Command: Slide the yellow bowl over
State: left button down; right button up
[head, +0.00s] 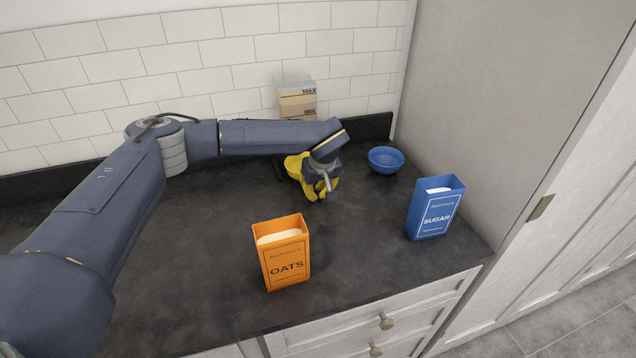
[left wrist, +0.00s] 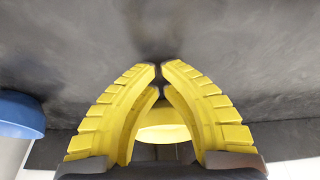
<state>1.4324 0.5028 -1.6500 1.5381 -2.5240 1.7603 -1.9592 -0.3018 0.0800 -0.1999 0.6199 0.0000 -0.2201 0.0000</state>
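The yellow bowl (head: 292,164) stands on the dark counter near the back wall, partly hidden by my left gripper (head: 320,193). In the left wrist view, part of the bowl (left wrist: 162,128) shows between and beyond the yellow fingers. My left gripper (left wrist: 160,68) points down beside the bowl, low over the counter. Its fingertips are together, with nothing visible gripped between them. Whether the fingers touch the bowl cannot be told. My right gripper is not in view.
A blue bowl (head: 386,159) stands right of the gripper; it also shows in the left wrist view (left wrist: 18,112). A blue sugar box (head: 435,210) and orange oats box (head: 284,254) stand nearer the front. A clear container (head: 297,102) is behind, by the tiled wall. The counter's left-middle is clear.

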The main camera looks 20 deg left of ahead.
pick_arm(q)
jog(key=shift+w+a+f, duration=0.25)
jog(key=shift+w+a, duration=0.2)
jog(key=shift+w, duration=0.1)
jog(key=shift+w+a+f, duration=0.2)
jog(key=shift+w+a, duration=0.2)
jog(key=shift+w, duration=0.15)
jog(key=shift+w+a, duration=0.45)
jog(key=shift+w, duration=0.2)
jog(key=shift+w+a, duration=0.5)
jog(key=shift+w, duration=0.2)
jog(key=shift+w+a, duration=0.5)
jog(key=shift+w, duration=0.15)
